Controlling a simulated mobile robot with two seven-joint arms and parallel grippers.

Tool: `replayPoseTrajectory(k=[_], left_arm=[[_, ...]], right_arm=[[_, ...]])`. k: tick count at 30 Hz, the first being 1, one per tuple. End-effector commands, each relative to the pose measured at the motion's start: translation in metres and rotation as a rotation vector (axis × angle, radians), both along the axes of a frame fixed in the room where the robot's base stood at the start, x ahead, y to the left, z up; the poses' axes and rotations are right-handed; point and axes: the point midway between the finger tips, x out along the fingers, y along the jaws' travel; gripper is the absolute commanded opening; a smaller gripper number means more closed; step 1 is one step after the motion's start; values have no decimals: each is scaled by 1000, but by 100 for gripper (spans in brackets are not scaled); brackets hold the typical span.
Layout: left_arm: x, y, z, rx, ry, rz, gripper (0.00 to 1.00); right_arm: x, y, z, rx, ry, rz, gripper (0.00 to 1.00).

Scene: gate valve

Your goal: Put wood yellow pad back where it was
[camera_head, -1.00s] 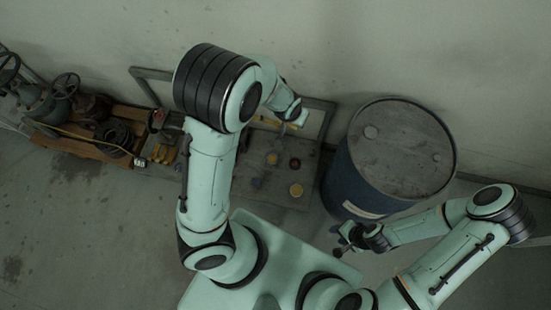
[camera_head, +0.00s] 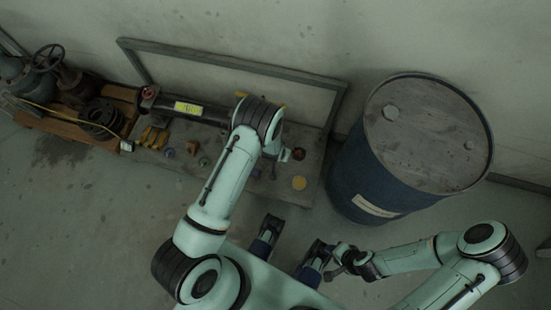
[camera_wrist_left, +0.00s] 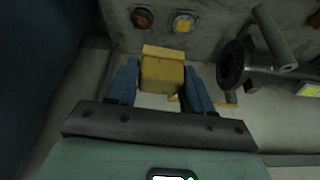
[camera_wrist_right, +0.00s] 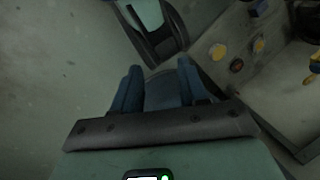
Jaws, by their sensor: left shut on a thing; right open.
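The wood yellow pad (camera_wrist_left: 162,70) shows in the left wrist view as a yellow block between the two blue fingers of my left gripper (camera_wrist_left: 160,86). The gripper is shut on it, above the grey bench. In the head view my left arm hides this gripper and the pad. A yellow piece (camera_head: 281,98) shows behind the arm at the bench's back; I cannot tell what it is. My right gripper (camera_wrist_right: 158,86) is open and empty in the right wrist view, over the floor beside the bench. It also shows small in the head view (camera_head: 337,262).
A wooden pallet (camera_head: 62,128) with valve parts lies left. Floor in front is clear.

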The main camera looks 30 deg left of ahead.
Motion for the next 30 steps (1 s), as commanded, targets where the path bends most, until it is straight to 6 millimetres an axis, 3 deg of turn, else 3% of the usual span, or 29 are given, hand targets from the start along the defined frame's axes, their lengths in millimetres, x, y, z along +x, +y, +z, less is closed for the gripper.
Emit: replayPoseTrajectory(k=[1, 4, 14, 24, 30], left_arm=[[-5, 4, -33, -2, 4, 19, 18], [-10, 8, -66, -4, -1, 46, 18], [-17, 14, -122, -6, -5, 83, 18], [-17, 13, -213, -7, -4, 82, 18], [-16, 13, -250, -7, -6, 82, 18]], right_arm=[[1, -1, -16, -3, -4, -2, 43], [5, -2, -29, -6, -12, -6, 43], [16, -7, -48, -20, -42, -18, 43], [60, -29, -83, -76, -158, -66, 43], [82, -40, -96, -105, -216, -90, 43]])
